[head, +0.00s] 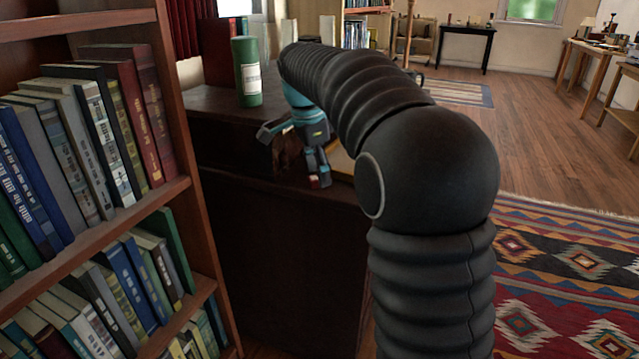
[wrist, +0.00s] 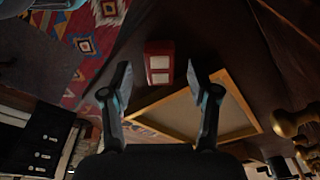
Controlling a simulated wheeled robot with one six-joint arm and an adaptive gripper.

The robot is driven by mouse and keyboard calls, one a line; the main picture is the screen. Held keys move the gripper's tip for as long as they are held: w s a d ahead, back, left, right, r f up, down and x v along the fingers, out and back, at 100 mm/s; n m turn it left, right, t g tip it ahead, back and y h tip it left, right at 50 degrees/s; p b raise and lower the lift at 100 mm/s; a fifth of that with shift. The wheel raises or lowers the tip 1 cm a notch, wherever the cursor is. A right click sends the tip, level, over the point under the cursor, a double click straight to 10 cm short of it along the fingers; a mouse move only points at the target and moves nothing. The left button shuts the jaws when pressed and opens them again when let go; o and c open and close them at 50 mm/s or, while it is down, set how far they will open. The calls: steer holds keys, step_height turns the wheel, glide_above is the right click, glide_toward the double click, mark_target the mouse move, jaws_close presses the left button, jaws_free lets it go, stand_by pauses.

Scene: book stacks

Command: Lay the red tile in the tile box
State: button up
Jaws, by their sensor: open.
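The red tile (wrist: 159,64), with two pale squares on its face, lies on the dark desk top in the wrist view. It sits between and slightly beyond the two fingertips of my gripper (wrist: 158,74), with a gap on each side. My teal gripper (head: 292,158) is open and empty over the desk's near edge in the head view. A small red patch of the tile (head: 325,173) shows beside one finger there. The tile box (wrist: 243,102), a shallow tray with a light wooden rim, lies right of the tile, partly behind a finger. Its visible floor looks bare.
A green canister (head: 247,75) stands on the desk (head: 285,250) behind my gripper. A bookshelf (head: 180,130) full of books rises at left. Brass-coloured knobbed objects (wrist: 300,128) stand right of the box. A patterned rug (head: 560,260) covers the floor at right.

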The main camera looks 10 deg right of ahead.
steer(key=shift+f, duration=0.4)
steer(key=c, duration=1)
steer(key=shift+r, duration=0.1)
